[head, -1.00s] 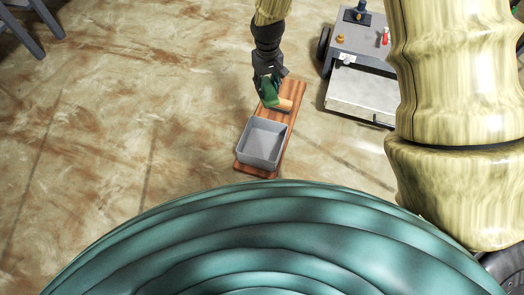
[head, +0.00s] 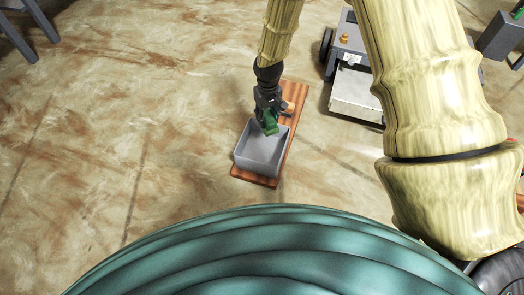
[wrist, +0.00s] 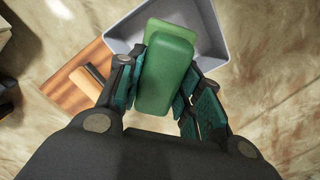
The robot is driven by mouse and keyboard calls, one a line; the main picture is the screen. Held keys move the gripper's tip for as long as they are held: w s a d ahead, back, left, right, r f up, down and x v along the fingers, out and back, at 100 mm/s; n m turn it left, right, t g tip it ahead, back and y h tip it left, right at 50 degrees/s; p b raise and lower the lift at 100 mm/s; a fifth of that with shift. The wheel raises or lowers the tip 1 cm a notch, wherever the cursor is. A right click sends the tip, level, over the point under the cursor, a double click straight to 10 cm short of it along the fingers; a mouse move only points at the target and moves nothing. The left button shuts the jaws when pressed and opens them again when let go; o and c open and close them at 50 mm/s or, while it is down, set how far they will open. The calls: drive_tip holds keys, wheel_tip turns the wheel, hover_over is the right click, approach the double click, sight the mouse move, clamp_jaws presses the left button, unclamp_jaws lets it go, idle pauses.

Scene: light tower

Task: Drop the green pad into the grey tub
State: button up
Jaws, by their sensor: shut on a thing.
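The green pad (head: 270,124) is held in my gripper (head: 268,113). In the wrist view the pad (wrist: 165,72) sits between the two fingers, its far end overlapping the tub in the picture. The grey tub (head: 259,163) is an open, square-sided box standing on a wooden board. In the head view the pad shows at the tub's far edge, above its rim. Part of the tub (wrist: 127,28) is hidden behind the pad and fingers in the wrist view. I cannot tell how high the pad is above the tub.
The wooden board (head: 294,95) lies on the mottled floor. A tan block (wrist: 85,82) with a dark part lies on it beside the tub. A grey wheeled cart (head: 357,92) stands to the right. Grey legs (head: 17,30) show at upper left. The left floor is clear.

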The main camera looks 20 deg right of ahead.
drive_tip(key=shift+f+b, duration=2.65)
drive_tip(key=shift+b, duration=0.3)
drive_tip(key=o, duration=1)
drive_tip(key=shift+r, duration=0.1)
wheel_tip(320, 180, up, 12)
drive_tip(key=shift+f, duration=0.1)
